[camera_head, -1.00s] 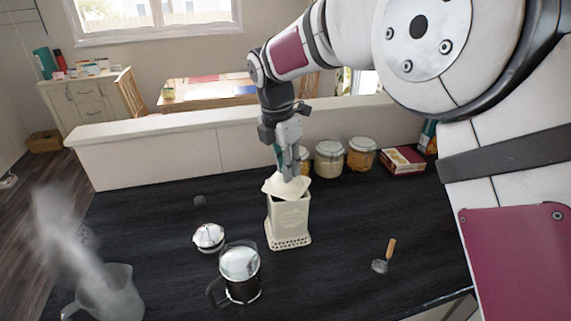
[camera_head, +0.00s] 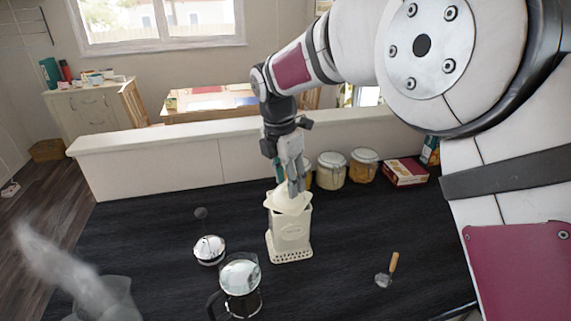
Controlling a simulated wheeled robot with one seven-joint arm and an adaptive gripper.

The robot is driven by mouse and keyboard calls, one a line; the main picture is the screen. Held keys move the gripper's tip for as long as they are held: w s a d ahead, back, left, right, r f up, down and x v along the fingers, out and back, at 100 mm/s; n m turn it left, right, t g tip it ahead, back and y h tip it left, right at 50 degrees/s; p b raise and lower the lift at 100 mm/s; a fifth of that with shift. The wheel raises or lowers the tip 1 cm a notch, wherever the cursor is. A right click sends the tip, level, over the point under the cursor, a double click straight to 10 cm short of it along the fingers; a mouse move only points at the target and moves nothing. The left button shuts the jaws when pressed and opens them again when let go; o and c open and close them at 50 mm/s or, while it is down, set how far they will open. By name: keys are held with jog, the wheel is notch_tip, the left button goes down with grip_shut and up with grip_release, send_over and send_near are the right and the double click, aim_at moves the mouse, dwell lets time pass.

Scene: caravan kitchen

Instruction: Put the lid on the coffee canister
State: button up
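The coffee canister (camera_head: 290,233) is a cream, square-sided container with a pierced base, upright on the dark counter. The cream lid (camera_head: 287,204) is at the canister's top, a little tilted; I cannot tell whether it is fully seated. My gripper (camera_head: 292,187) points down from above with its fingertips at the lid's upper side. The fingers hide the lid's handle, if it has one, and I cannot tell whether they are closed on it.
A French press (camera_head: 241,285) and its metal lid (camera_head: 209,249) stand left of the canister. A steaming jug (camera_head: 108,300) is at front left. Jars (camera_head: 332,170) and a red box (camera_head: 405,172) line the back. A small strainer (camera_head: 384,279) lies right, with clear counter between.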

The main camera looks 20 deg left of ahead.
aim_at(283, 196)
notch_tip(283, 196, up, 12)
jog(key=s+b, duration=0.1)
jog(key=b, duration=0.1)
jog(key=shift+s+a+r+b, duration=0.2)
jog(key=shift+s+a+b, duration=0.1)
jog(key=shift+a, duration=0.15)
jog(key=s+d+r+m+t, duration=0.1)
jog(key=s+d+r+m, duration=0.1)
jog(key=d+m, duration=0.45)
jog(key=s+d+r+m, duration=0.2)
jog(key=d+m, duration=0.1)
jog(key=d, duration=0.7)
jog(key=s+d+r+m+t, duration=0.1)
jog(key=s+d+r+m, duration=0.15)
jog(key=d+m, duration=0.4)
jog(key=s+d+f+m+t, duration=0.1)
jog(key=s+d+f+m, duration=0.3)
jog(key=s+d+m, duration=0.3)
jog(key=s+d+f+m, duration=0.5)
jog(key=s+d+m, duration=0.2)
jog(key=s+d, duration=0.2)
jog(key=shift+s+f+t+y, duration=0.15)
jog(key=shift+f+t+y, duration=0.15)
jog(key=shift+t+y, duration=0.1)
